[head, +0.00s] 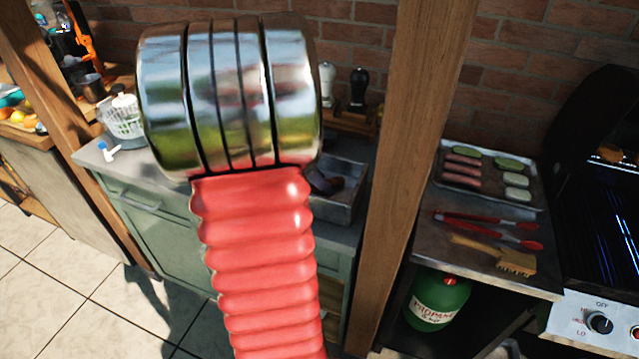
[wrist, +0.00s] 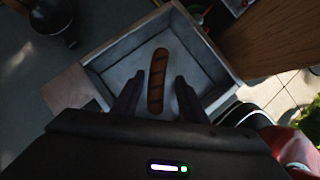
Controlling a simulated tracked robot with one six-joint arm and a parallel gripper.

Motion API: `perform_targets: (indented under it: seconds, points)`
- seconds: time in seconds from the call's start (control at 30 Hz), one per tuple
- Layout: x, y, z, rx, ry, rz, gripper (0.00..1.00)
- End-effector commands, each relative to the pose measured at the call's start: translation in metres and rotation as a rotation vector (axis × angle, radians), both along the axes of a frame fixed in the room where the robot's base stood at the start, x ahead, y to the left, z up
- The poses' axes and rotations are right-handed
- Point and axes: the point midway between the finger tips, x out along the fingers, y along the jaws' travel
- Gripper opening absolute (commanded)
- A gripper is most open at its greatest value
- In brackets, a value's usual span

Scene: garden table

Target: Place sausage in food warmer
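The food warmer is an open square metal bin (head: 343,207) on the counter in the head view, partly hidden behind my arm. Its wall (wrist: 97,82) also shows in the wrist view. A browned sausage (wrist: 158,72) with dark grill marks lies lengthwise over the bin's floor and appears to rest inside. My gripper (wrist: 160,77) is open above the bin, with a finger on each side of the sausage and a visible gap to both. In the head view a dark part of my gripper shows at the bin, mostly hidden.
A wooden post (head: 412,150) stands right of the bin. Beyond it are a tray (head: 445,205) with sausages and patties, red tongs (head: 490,222), a brush (head: 515,262) and a grill (head: 600,220). Shakers (head: 358,87) stand behind; a salad spinner (head: 122,115) is left.

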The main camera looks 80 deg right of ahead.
Motion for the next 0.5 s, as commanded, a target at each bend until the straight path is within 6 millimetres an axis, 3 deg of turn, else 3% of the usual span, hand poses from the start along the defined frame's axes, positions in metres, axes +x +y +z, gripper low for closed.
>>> perform_targets:
  seconds: [0.5]
  points:
    - [0.033,0.026,0.065,-0.005,-0.002,0.003,0.39]
